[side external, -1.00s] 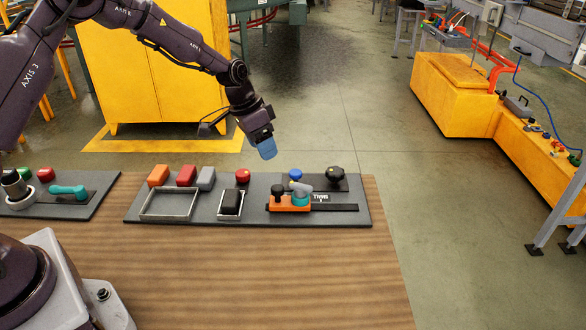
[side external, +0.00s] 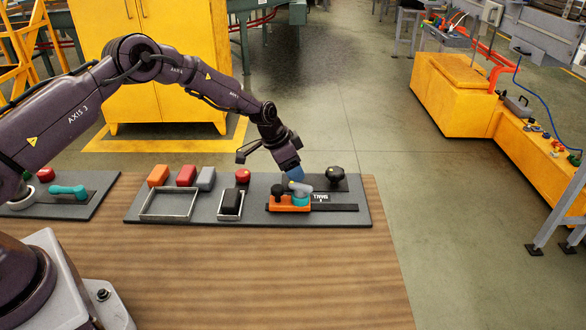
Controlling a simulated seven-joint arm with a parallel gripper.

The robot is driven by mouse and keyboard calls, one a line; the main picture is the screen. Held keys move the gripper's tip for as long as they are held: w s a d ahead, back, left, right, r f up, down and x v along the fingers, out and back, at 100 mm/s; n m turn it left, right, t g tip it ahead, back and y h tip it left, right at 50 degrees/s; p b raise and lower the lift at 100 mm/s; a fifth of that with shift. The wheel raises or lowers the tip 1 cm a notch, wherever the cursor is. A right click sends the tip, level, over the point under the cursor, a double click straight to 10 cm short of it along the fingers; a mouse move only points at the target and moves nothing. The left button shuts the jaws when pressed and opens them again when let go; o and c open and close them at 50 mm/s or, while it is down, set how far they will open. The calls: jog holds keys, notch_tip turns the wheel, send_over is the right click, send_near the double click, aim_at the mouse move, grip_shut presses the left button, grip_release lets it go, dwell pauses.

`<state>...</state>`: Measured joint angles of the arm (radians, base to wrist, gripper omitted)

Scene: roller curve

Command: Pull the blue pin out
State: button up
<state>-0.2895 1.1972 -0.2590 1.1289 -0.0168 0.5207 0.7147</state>
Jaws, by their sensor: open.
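Just in front are a grey cylinder (side external: 301,187) and an orange block (side external: 288,204) with a black knob and a teal part.
A black knob (side external: 336,173) stands close to the right of my gripper. To the left are a red button (side external: 243,176), a black rocker switch (side external: 231,202), several coloured blocks and an empty tray (side external: 168,217). The wooden table (side external: 220,280) is clear in front.

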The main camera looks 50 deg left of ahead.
jog(key=shift+w+d+f, duration=0.1)
jog(key=shift+f, duration=0.3)
jog(key=shift+c, duration=0.4)
grip_shut()
jog(key=shift+r, duration=1.4)
jog(key=shift+o, duration=0.4)
grip_release()
jog(key=v, duration=1.3)
